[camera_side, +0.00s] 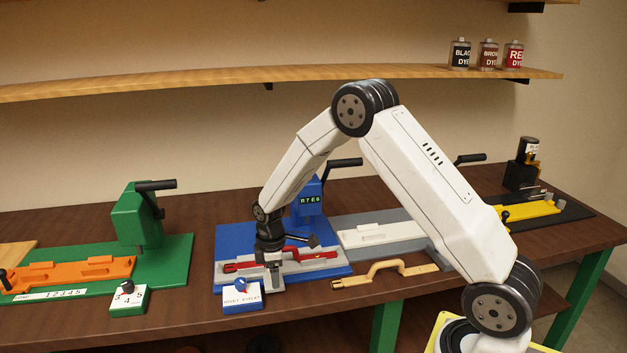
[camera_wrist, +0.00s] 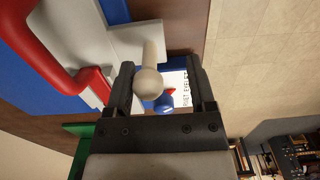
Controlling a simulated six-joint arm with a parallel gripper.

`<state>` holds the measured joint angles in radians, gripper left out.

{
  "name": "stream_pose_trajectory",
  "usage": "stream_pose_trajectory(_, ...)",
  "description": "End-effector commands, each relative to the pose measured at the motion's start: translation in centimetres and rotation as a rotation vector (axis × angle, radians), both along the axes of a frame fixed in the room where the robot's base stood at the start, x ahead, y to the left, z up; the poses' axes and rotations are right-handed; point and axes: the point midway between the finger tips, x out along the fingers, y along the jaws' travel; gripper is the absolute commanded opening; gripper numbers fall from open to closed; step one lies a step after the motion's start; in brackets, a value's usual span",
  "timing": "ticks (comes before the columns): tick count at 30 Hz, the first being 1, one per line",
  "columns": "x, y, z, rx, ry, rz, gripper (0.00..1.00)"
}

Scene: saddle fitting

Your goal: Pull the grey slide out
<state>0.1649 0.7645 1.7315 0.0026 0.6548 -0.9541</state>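The grey slide (camera_side: 312,269) lies on the blue base of the middle-left station and carries a red curved part (camera_side: 296,256). In the wrist view the slide (camera_wrist: 92,32) is at the upper left, with the red part (camera_wrist: 48,50) beside it. A pale round knob (camera_wrist: 149,83) on a short stem sticks out from the slide's front. My gripper (camera_wrist: 158,85) points down at this front side, fingers apart on both sides of the knob, with a clear gap at the right finger. Contact at the left finger cannot be told. In the side view my gripper (camera_side: 273,283) hides the knob.
A selector box (camera_side: 241,296) with a blue dial stands close in front of my gripper. The blue press (camera_side: 308,203) with a lever rises behind. A tan curved part (camera_side: 385,273) lies to the right. A green station (camera_side: 140,225) stands to the left.

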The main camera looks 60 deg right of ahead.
Motion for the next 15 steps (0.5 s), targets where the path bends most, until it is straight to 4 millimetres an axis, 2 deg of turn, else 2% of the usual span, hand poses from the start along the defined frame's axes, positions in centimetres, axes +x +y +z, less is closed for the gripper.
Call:
stream_pose_trajectory(8, 0.2, -0.2, 0.3, -0.002, -0.006, -0.001, 0.71)
stream_pose_trajectory(15, 0.3, -0.2, 1.5, -0.003, -0.008, -0.002, 0.71)
